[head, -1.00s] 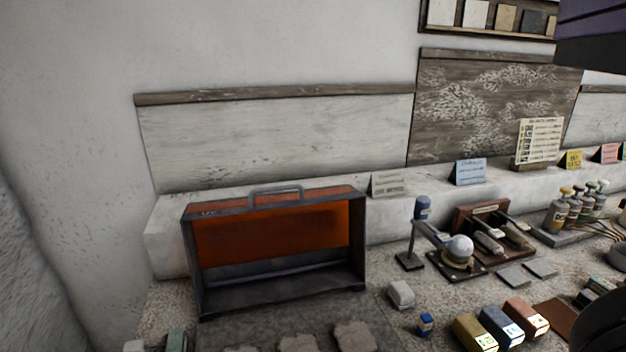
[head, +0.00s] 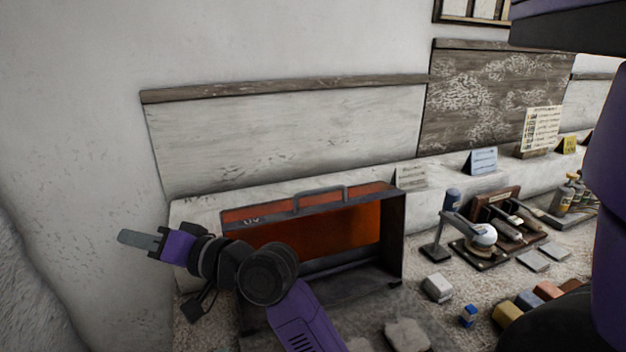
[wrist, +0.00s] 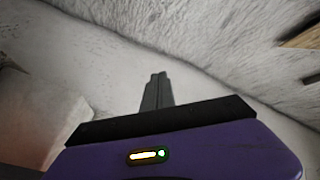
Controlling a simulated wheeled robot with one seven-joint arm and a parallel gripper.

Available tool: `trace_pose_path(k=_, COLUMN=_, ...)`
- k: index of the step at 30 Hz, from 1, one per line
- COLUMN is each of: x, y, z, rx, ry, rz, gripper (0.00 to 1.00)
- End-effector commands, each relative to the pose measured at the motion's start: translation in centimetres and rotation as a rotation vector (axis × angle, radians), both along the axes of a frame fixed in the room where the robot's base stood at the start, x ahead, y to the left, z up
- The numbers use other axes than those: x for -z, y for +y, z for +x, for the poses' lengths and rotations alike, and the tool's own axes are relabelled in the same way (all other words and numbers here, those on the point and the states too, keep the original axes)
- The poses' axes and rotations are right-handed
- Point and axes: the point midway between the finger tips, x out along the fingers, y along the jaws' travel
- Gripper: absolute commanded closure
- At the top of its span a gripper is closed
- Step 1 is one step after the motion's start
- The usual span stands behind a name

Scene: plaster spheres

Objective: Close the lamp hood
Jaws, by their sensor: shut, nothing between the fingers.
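The lamp hood (head: 345,232) is a dark box with an orange inner panel and a grey handle (head: 320,192) along its top edge. Its front side, facing me, stands open. My arm covers its left and lower front part in the head view. My gripper (head: 130,238) is shut and empty, to the left of the hood, pointing left and apart from the handle. In the wrist view the closed fingers (wrist: 158,80) show against pale wall and ledge surfaces. The hood cannot be made out for sure there.
A white ledge (head: 190,215) runs behind the hood along the wall. To the right stand a small device with a white sphere (head: 482,237), a pale block (head: 437,288), a small blue bottle (head: 468,315) and coloured boxes. Plaster pieces (head: 405,334) lie in front.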

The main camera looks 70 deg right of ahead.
Motion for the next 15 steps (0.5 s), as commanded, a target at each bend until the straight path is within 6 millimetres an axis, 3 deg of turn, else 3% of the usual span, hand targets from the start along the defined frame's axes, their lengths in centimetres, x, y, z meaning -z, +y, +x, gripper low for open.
trace_pose_path(k=1, x=-1.4, y=-0.8, z=0.5, rx=-0.020, ry=0.009, rz=-0.014, gripper=1.00)
trace_pose_path(k=8, x=-5.5, y=-3.8, z=1.1, rx=-0.123, ry=0.142, rz=-0.075, gripper=1.00)
trace_pose_path(k=15, x=-7.8, y=-8.4, z=-1.1, rx=-0.160, ry=0.397, rz=-0.172, gripper=1.00)
